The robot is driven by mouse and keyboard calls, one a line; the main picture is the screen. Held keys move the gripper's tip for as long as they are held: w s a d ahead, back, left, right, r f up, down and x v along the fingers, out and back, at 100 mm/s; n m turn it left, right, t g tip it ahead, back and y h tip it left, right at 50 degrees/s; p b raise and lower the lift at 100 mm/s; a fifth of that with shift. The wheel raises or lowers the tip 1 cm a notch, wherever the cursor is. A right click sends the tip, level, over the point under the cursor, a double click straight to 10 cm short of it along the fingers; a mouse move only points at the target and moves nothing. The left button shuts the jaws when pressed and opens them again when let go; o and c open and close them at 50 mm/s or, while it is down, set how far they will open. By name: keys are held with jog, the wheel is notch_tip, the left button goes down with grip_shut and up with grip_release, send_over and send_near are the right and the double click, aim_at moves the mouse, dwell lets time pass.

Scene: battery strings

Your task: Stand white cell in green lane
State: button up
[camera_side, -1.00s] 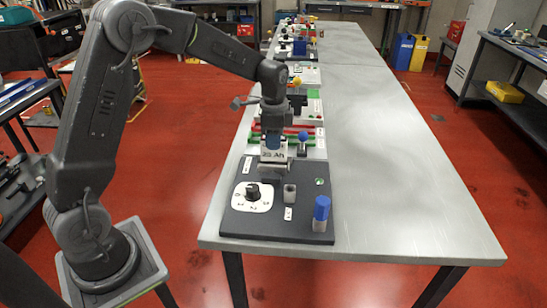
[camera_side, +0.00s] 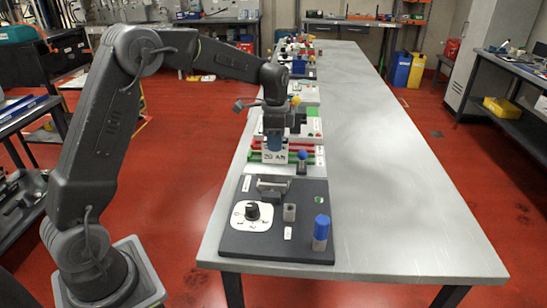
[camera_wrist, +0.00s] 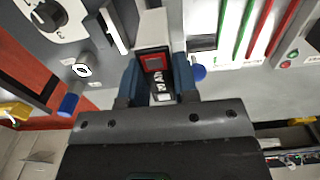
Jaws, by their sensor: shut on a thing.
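My gripper (camera_side: 276,138) is shut on the white cell (camera_side: 272,156), a white block with dark lettering. The cell is upright in the side view, in front of or over the red rails (camera_side: 262,145) and green rails (camera_side: 257,158); I cannot tell its height above them. The cell's underside is hidden.
A dark board (camera_side: 240,245) at the table's near end bears a black knob (camera_side: 252,212), a grey bracket (camera_side: 272,184), a small grey post (camera_side: 289,212) and a blue-capped cylinder (camera_side: 321,232). A blue ball (camera_side: 303,155) stands by the rails. The table's right side is clear.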

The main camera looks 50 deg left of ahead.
jog(key=w+a+r, duration=0.1)
jog(key=w+a, duration=0.5)
jog(key=a, duration=0.4)
jog(key=shift+w+r, duration=0.3)
jog(key=shift+a, duration=0.1)
jog(key=shift+f, duration=4.25)
jog(key=shift+f, duration=0.25)
jog(key=o, duration=1)
jog(key=shift+f, duration=0.1)
notch_tip(320, 180, up, 14)
